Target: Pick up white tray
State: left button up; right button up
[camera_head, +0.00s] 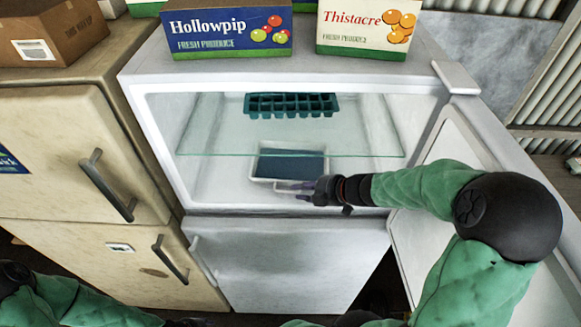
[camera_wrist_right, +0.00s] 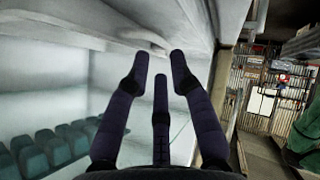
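The white tray (camera_head: 265,180) sits low inside the open fridge in the head view. It has a pale rim and a dark blue inside. My right gripper (camera_head: 300,188) reaches in from the right, its fingers at the tray's front right side. They overlap the tray in the picture, and I cannot tell whether they touch it. In the right wrist view my right gripper (camera_wrist_right: 159,65) has three dark fingers spread apart with nothing held between them. The tray is not clear there. My left arm shows at the bottom left, but its gripper is not visible.
A teal ice cube tray (camera_head: 290,104) rests on the glass shelf (camera_head: 220,141) above. It also shows in the right wrist view (camera_wrist_right: 50,145). The fridge door (camera_head: 460,150) stands open at right. Produce boxes (camera_head: 228,30) stand on top. A beige fridge (camera_head: 60,150) is at left.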

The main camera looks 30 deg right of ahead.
aim_at(290, 191)
jog(key=x, duration=0.5)
jog(key=shift+w+f+b, duration=0.25)
jog(key=shift+w+b, duration=0.1)
jog(key=shift+b, duration=0.05)
grip_shut()
